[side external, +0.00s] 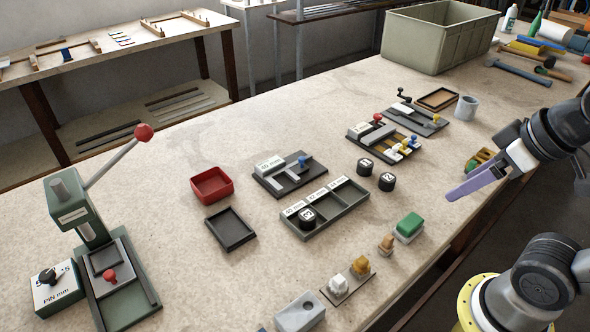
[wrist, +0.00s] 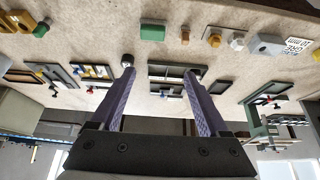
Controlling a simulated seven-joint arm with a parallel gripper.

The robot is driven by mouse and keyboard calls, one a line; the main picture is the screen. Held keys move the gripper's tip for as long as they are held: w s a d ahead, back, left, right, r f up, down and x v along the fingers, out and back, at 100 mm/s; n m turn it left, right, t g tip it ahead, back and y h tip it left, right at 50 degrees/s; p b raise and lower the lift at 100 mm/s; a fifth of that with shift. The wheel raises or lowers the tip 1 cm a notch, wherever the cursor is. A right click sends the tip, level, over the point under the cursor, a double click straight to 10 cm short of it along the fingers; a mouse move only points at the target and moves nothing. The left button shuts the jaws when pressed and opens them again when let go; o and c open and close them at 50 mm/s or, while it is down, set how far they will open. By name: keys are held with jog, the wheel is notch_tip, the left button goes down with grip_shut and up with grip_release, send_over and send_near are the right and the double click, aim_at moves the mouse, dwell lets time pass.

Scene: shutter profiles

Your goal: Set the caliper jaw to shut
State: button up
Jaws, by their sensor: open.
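What looks like the caliper is a dark base (side external: 290,178) with a pale labelled block and a grey sliding jaw with a blue knob (side external: 301,160). It sits mid-table in the side view, behind the three-slot tray. A gap shows between the block and part of the jaw, but I cannot tell the exact setting. In the wrist view it is small and hard to make out. My gripper (side external: 466,188) is near the table's right-hand edge, well right of the caliper and apart from it. Its two purple fingers are spread and empty in the wrist view (wrist: 161,74).
A three-slot tray (side external: 325,218) holds one black cylinder; two more stand beside it. A red tray (side external: 212,185), a lever press (side external: 90,235), a green block (side external: 409,226) and a red-knobbed fixture (side external: 384,140) stand around. A large crate (side external: 437,38) is at the back.

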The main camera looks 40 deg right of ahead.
jog(key=c, duration=0.4)
jog(key=w+r+m, duration=0.5)
jog(key=w+r, duration=0.3)
jog(key=r, duration=0.4)
jog(key=m+g, duration=0.4)
jog(key=g, duration=0.2)
send_over(302, 158)
notch_tip(302, 158, down, 13)
notch_tip(302, 158, down, 14)
jog(key=shift+f, duration=0.25)
